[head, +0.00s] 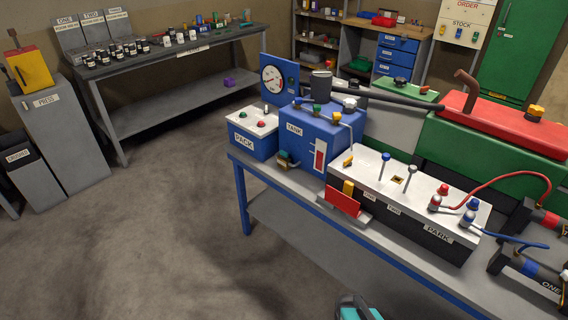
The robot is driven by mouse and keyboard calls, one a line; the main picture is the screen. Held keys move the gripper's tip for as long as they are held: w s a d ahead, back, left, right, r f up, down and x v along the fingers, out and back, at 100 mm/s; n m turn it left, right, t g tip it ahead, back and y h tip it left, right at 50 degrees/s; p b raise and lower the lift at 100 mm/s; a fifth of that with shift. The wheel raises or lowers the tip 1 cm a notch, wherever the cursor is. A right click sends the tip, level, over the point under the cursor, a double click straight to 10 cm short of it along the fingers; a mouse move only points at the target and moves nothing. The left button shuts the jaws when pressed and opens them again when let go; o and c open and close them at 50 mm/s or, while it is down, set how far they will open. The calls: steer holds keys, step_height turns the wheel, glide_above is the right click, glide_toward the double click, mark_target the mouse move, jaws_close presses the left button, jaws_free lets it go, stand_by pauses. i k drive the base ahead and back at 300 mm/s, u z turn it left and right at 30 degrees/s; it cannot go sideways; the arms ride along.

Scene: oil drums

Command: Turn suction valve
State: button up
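A blue tank (296,139) labelled TANK stands on the blue-framed bench. Small fittings with coloured tops sit on it, among them a yellow-topped one (336,116) and a green-topped one (317,108). A brass-coloured fitting (285,159) is low on its front left. A white-topped box (405,190) marked PARK stands to the right, with a yellow handle (348,161) and two levers. No label reading suction is legible, so I cannot tell which fitting is the suction valve.
The bench (330,215) runs diagonally across the right side. A blue PACK box (253,141) and a pressure gauge (273,80) are left of the tank. Red and blue hoses lead right to dark cylinders. Open floor (160,240) lies at the left front.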

mark_target(284, 155)
steer(key=u, duration=0.2)
steer(key=k, duration=0.75)
steer(key=u, duration=0.65)
steer(key=k, duration=0.6)
steer(key=i, duration=1.65)
steer(key=u, duration=0.95)
steer(key=i, duration=0.75)
steer(key=u, duration=0.35)
